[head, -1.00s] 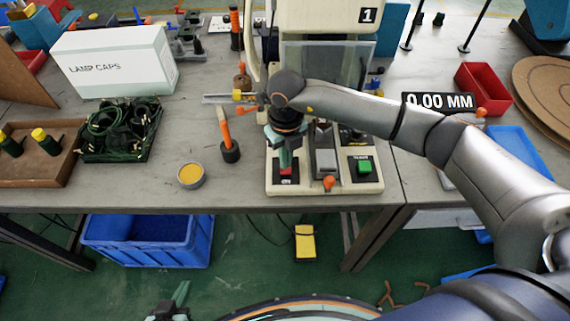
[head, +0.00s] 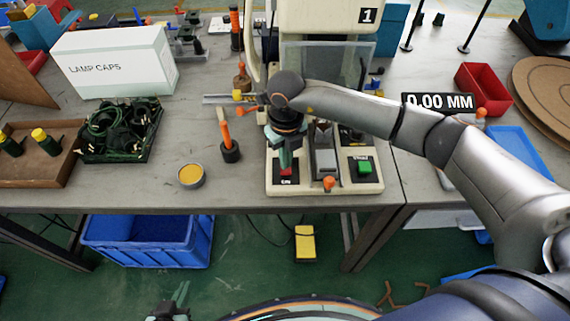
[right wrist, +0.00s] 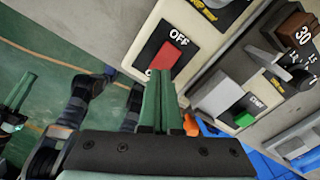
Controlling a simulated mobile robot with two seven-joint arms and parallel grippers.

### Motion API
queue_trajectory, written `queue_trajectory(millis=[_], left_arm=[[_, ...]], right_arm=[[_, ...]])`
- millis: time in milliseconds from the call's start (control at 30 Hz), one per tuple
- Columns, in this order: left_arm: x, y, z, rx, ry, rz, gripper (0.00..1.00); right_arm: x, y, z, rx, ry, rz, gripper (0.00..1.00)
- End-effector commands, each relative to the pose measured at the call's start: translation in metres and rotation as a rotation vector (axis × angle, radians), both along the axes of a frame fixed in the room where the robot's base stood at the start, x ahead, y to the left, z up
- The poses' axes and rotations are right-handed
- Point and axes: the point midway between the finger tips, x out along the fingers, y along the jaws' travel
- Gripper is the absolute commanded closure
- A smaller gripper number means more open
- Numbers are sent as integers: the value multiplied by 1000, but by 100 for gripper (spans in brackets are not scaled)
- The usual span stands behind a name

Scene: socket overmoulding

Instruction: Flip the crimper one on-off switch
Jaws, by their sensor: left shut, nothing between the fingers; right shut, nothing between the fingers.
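The press-like machine marked 1 (head: 368,15), crimper one, stands on the bench. Its red on-off switch (head: 286,171) sits at the front left of its pale base. In the right wrist view the red switch (right wrist: 171,55) is on a black plate (right wrist: 157,61) with OFF printed beside it. My right gripper (head: 286,162) points down at the switch, shut and empty. In the right wrist view its green fingertips (right wrist: 160,74) are at the switch's near edge; I cannot tell whether they touch. My left gripper (head: 180,291) is low at the bottom edge, shut and empty, away from the bench.
A green start button (head: 365,167) is on the base's right side, with a grey block (head: 325,160) and an orange-tipped lever (head: 329,183) between. Left of the base are an orange-handled tool (head: 227,135) and a round tin (head: 191,175). A yellow pedal (head: 305,242) lies on the floor.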

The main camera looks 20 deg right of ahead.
Motion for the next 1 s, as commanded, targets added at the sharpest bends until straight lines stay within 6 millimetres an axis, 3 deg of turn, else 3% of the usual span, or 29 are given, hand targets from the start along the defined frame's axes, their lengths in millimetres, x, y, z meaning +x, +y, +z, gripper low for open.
queue_trajectory(millis=[1000], left_arm=[[0,0,-6,0,0,0,100]], right_arm=[[0,0,-7,0,0,0,100]])
